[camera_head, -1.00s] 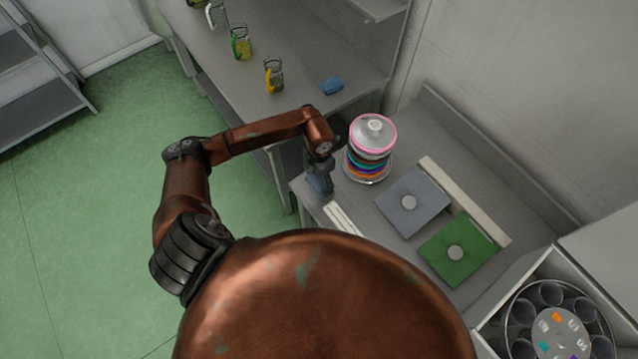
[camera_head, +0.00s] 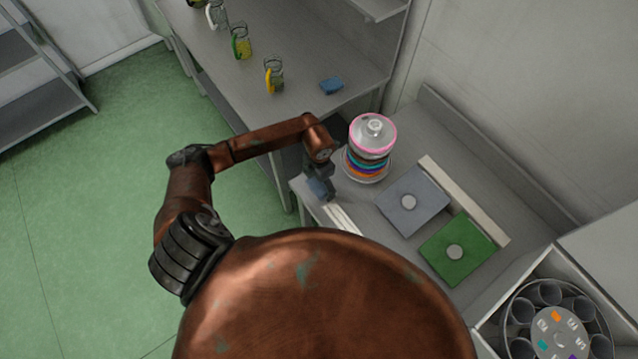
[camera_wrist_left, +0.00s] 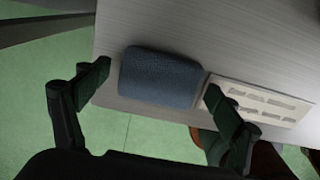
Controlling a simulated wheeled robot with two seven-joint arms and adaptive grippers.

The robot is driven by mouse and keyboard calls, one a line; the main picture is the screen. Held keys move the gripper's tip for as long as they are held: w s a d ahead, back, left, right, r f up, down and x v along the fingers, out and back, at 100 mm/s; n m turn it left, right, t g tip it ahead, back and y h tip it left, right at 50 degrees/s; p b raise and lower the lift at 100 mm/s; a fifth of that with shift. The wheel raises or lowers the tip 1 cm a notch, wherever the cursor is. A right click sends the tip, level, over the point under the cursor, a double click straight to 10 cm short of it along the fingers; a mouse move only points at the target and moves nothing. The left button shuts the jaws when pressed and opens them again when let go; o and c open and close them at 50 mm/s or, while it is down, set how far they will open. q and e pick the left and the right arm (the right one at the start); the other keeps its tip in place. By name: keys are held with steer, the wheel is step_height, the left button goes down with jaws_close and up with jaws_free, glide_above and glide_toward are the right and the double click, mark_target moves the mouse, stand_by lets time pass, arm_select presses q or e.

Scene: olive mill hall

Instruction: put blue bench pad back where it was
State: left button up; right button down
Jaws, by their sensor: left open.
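A dark blue pad (camera_wrist_left: 160,78) lies on the grey bench top near its edge, seen in the left wrist view. It also shows partly in the head view (camera_head: 317,189), under my gripper. My left gripper (camera_wrist_left: 155,86) is open, its fingers on either side of the pad with a visible gap at the left finger; the right fingertip is close to the pad's right end, and I cannot tell if it touches. In the head view the left gripper (camera_head: 321,180) is over the bench's left corner. My right gripper is not in view.
A pale slotted strip (camera_wrist_left: 262,100) lies right beside the pad. A stack of coloured rings (camera_head: 370,150) stands close by. Grey (camera_head: 413,185) and green (camera_head: 450,270) square plates lie further right.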

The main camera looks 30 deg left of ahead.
mark_target(319, 184)
arm_select(q)
steer(key=shift+r, duration=0.15)
steer(key=shift+w+r, duration=0.1)
steer(key=shift+r, duration=0.2)
step_height(319, 184, up, 12)
steer(key=shift+f+b, duration=0.25)
steer(key=shift+b, duration=0.2)
